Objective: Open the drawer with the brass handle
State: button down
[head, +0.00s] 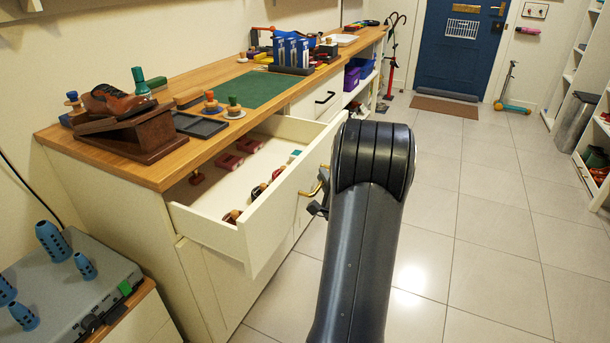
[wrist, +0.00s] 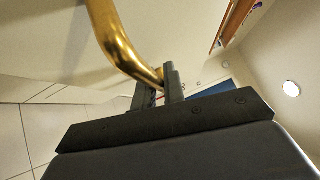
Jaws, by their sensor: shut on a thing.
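The drawer (head: 253,237) with the brass handle is pulled well out from the wooden-topped cabinet, and its inside shows in the head view. The brass handle (head: 312,190) is on the drawer's front, partly hidden behind my arm. In the wrist view the brass handle (wrist: 128,52) is a curved bar whose end meets my gripper's fingers. My gripper (head: 319,206) is mostly hidden by my arm in the head view. In the wrist view my gripper (wrist: 160,90) is shut on the handle.
Brushes and red blocks lie in the drawer. A closed drawer with a black handle (head: 325,97) is farther along. A shoe on a wooden stand (head: 129,132) and a green mat (head: 245,90) are on the worktop. The tiled floor (head: 480,220) at right is clear.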

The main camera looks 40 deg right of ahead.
jog(key=s+d, duration=0.2)
jog(key=s, duration=0.4)
jog(key=shift+d, duration=0.25)
jog(key=shift+s, duration=0.1)
jog(key=c, duration=1.5)
grip_release()
jog(key=p+v, duration=0.1)
jog(key=v, duration=0.9)
jog(key=shift+s+a+f+p, duration=0.1)
jog(key=shift+s+a+p, duration=0.05)
jog(key=shift+s+p, duration=0.25)
jog(key=b+x, duration=0.1)
jog(key=x, duration=1)
jog(key=shift+w+a, duration=0.1)
jog(key=shift+w, duration=0.1)
